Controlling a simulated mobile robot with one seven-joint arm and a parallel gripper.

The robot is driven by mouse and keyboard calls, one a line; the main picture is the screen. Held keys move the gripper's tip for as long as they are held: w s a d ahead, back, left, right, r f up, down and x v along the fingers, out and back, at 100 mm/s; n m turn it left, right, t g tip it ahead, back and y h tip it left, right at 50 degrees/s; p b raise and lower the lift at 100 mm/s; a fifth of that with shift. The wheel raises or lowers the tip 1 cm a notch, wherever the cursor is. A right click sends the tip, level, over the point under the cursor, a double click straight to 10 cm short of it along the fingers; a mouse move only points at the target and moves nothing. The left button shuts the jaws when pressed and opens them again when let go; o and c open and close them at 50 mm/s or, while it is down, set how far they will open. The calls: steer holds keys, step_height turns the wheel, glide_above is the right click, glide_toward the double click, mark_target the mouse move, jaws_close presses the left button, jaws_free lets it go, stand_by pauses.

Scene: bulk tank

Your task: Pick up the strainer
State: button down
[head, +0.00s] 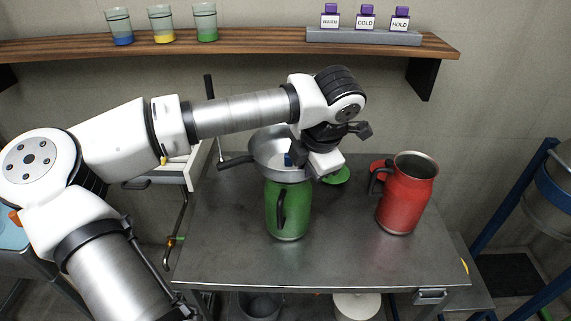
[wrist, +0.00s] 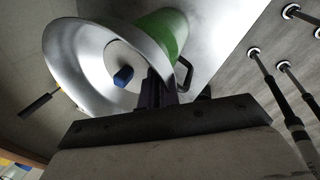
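My gripper (head: 306,160) is at the strainer's right side, over the jug. Its dark fingers (wrist: 160,90) are close to the rim in the wrist view. Whether they grip the rim cannot be made out.
A red jug (head: 407,195) stands at the right of the table (head: 340,258). A green lid (head: 338,176) and a red lid (head: 378,168) lie behind. A wooden shelf (head: 250,42) above carries cups and purple-capped bottles. The table's front is clear.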

steer(key=shift+r, duration=0.1)
stand_by(0.4)
step_height(320, 180, up, 20)
steer(key=b, duration=0.2)
steer(key=shift+a, duration=0.15)
